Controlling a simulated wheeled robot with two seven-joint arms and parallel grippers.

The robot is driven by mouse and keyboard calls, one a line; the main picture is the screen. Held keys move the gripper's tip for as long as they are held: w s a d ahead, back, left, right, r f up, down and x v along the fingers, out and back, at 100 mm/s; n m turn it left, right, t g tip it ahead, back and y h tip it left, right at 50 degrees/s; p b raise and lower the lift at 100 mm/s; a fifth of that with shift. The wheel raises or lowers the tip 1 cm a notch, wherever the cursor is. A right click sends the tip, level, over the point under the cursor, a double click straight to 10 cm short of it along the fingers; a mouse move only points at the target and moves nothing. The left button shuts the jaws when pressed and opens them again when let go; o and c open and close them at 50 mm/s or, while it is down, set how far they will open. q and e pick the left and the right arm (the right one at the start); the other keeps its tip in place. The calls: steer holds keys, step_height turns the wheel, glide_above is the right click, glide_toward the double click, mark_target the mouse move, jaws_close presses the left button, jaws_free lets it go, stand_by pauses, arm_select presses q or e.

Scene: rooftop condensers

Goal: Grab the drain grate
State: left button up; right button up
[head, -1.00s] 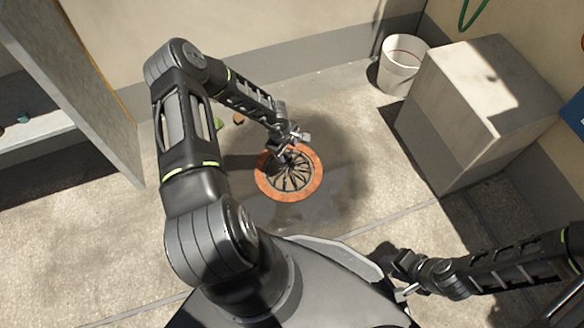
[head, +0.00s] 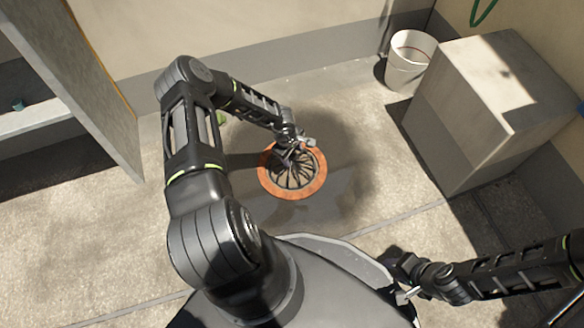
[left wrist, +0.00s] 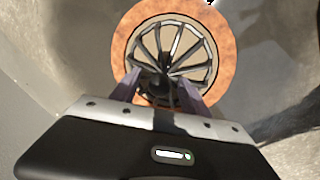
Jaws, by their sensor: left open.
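The drain grate (head: 297,172) is a dark, round, spoked dome inside an orange-brown ring (head: 306,190) on the wet floor. In the left wrist view the grate (left wrist: 172,50) shows its spokes meeting at a dark hub. My left gripper (head: 288,155) is over the far-left part of the grate. In the left wrist view its two fingers (left wrist: 160,88) are open and spread over the near part of the grate; I cannot tell if they touch it. My right gripper (head: 408,290) is low at the right, far from the grate, and I cannot see its jaws clearly.
A white bucket (head: 408,60) stands at the back wall beside a large grey box (head: 490,110). A panel (head: 85,80) and a shelf (head: 40,118) are at the left. The floor around the ring is clear.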

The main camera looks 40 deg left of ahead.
arm_select(q)
steer(key=shift+f, duration=0.2)
stand_by(0.5)
steer(key=shift+w, duration=0.1)
jaws_close()
stand_by(1.1)
